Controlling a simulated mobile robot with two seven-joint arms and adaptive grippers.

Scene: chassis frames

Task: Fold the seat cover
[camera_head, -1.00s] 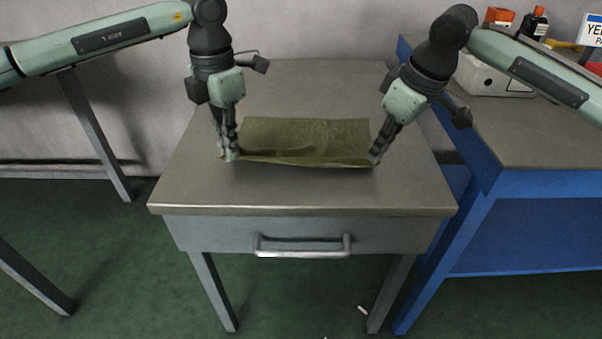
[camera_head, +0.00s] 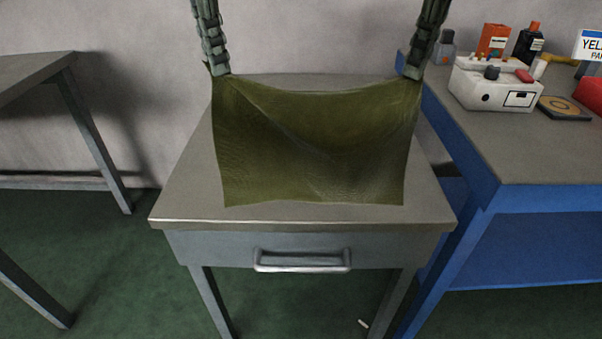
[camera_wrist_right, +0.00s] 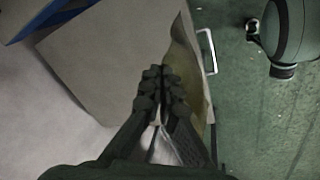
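The olive-green seat cover (camera_head: 310,145) hangs spread open by its two top corners in the head view, above the grey table (camera_head: 185,195). Its top edge sags in the middle. My left gripper (camera_head: 219,70) is shut on its top left corner and my right gripper (camera_head: 411,72) is shut on its top right corner. In the right wrist view the shut fingers (camera_wrist_right: 163,72) show, with a strip of the cover (camera_wrist_right: 186,65) beside and beyond them. Whether the cover's lower edge touches the tabletop I cannot tell.
A blue workbench (camera_head: 520,165) stands at the right, carrying a white box-shaped device (camera_head: 495,85), an orange container (camera_head: 493,40) and a dark bottle (camera_head: 530,43). Another table (camera_head: 35,75) stands at the left. The table's front has a drawer handle (camera_head: 302,261).

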